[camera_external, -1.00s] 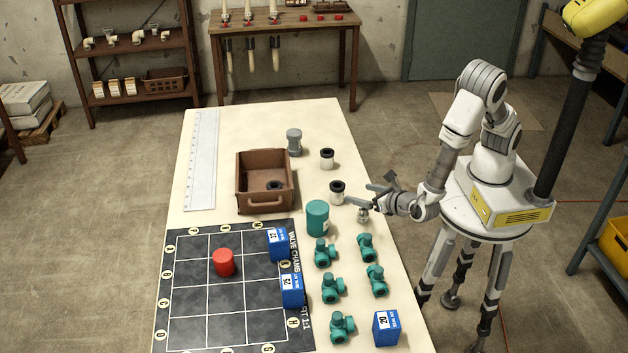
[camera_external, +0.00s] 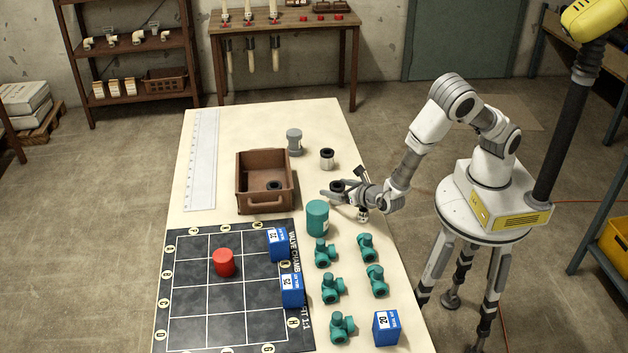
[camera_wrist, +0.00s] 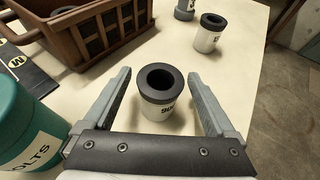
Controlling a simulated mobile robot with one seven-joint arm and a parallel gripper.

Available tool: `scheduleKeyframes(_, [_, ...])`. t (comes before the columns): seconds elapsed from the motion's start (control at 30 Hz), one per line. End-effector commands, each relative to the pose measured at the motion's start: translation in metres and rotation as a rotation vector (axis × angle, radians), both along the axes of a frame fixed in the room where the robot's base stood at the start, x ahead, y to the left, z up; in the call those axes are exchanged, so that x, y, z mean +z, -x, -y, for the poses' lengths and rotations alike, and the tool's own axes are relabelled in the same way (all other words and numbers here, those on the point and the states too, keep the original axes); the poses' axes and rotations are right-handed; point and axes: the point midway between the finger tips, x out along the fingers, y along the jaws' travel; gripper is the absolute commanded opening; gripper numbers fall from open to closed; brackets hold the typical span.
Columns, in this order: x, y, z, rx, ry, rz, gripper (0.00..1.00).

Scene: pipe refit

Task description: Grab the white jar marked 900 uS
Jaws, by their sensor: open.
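The white jar marked 900 (camera_wrist: 158,108) stands upright on the table between the two fingers of my gripper in the wrist view. My gripper (camera_wrist: 160,98) is open, with a gap on each side of the jar. In the external view my gripper (camera_external: 347,188) reaches in from the right over the table. There the jar's dark lid (camera_external: 337,186) shows between the fingers, and most of its white body is hidden.
A second white jar with a black lid (camera_external: 327,159) stands farther back, near a grey cylinder (camera_external: 294,142). A brown crate (camera_external: 265,205) stands to the left. A teal canister (camera_external: 317,218) is close in front of my gripper, with several teal valves (camera_external: 332,289) nearer.

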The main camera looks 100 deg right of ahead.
Motion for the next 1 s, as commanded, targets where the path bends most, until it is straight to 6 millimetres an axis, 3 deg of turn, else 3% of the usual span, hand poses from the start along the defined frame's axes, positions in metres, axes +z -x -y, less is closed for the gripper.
scheduleKeyframes(0.1, [0.0002,0.0000,-0.0004,0.000,0.000,0.000,0.91])
scheduleKeyframes(0.6, [0.0002,0.0002,-0.0008,0.001,0.000,0.000,0.01])
scheduleKeyframes(1.0, [0.0071,-0.0001,-0.0008,0.001,-0.001,0.001,0.00])
